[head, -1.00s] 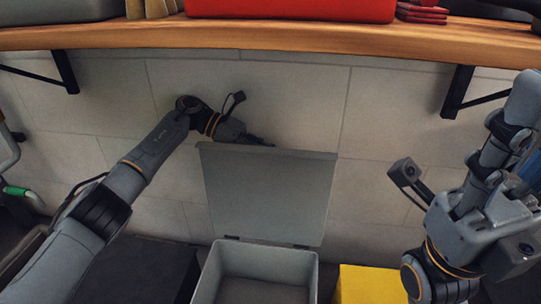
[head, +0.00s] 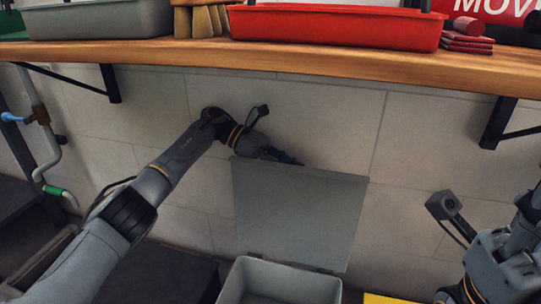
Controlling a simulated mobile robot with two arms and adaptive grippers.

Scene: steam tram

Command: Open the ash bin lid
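The ash bin (head: 240,277) is a grey open box at the bottom middle of the head view. Its grey lid (head: 297,215) stands up on the hinge at the bin's back edge, close to the wall, so the bin is open. My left gripper (head: 285,157) is at the lid's top edge on the left side, partly hidden behind the lid; its fingers are too small and covered to tell if they are open. My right arm is at the right edge, with its gripper not visible in the frame.
A wooden shelf (head: 300,68) on black brackets (head: 497,122) runs above the bin. It carries a red tray (head: 335,29), a grey tray (head: 98,20) and brushes (head: 203,20). A yellow thing (head: 385,298) stands right of the bin. Pipes with a green grip (head: 53,190) are at the left.

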